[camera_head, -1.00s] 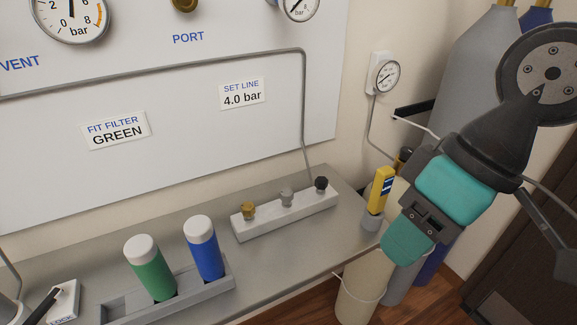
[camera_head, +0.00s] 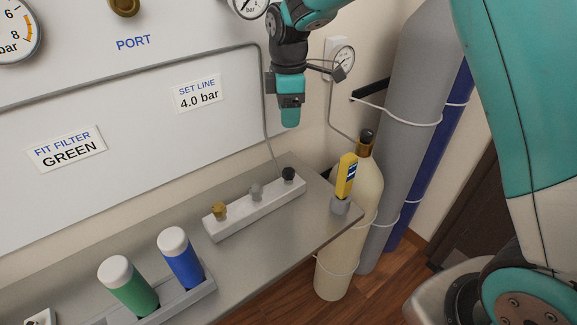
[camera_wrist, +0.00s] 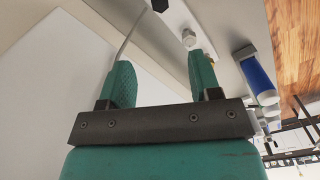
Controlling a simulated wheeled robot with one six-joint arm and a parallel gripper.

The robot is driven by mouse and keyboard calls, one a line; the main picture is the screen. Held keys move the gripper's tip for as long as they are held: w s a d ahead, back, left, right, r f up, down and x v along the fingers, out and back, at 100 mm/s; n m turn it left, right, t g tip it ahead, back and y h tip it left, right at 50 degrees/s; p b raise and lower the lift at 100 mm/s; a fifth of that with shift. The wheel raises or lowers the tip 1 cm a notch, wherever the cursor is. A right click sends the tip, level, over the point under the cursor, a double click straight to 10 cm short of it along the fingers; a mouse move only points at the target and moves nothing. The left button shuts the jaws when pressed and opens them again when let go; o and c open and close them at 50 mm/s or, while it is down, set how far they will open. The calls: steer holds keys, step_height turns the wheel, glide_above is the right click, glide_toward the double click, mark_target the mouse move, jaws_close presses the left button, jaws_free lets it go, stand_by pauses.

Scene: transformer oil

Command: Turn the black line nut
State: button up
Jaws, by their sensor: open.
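The black line nut (camera_head: 289,174) sits at the right end of the pale block (camera_head: 255,213) on the bench, where a thin grey line comes down. It also shows at the top edge of the wrist view (camera_wrist: 160,5), partly cut off. My gripper (camera_head: 290,122) points down above the nut, apart from it. In the wrist view its two green fingers (camera_wrist: 162,70) stand apart with nothing between them. A silver nut (camera_head: 255,191) and a brass nut (camera_head: 219,210) stand on the same block.
A yellow device (camera_head: 346,176) stands in a grey cup at the bench's right edge. Green (camera_head: 130,285) and blue (camera_head: 181,258) white-capped filters stand in a tray at front. Gas cylinders (camera_head: 405,100) are right of the bench. The wall panel (camera_head: 140,90) is behind.

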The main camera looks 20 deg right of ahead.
mark_target(288, 170)
step_height(288, 170, down, 17)
steer(key=p, duration=0.5)
steer(key=shift+f, duration=0.1)
steer(key=c, duration=0.9)
steer(key=shift+m+b, duration=0.3)
steer(key=shift+f+m+b, duration=0.1)
steer(key=shift+m+b, duration=0.65)
steer(key=shift+m, duration=0.25)
steer(key=m+b, duration=0.2)
steer(key=m, duration=0.1)
steer(key=shift+m, duration=0.3)
steer(key=m+b, duration=0.2)
steer(key=m, duration=0.3)
steer(key=shift+m, duration=0.3)
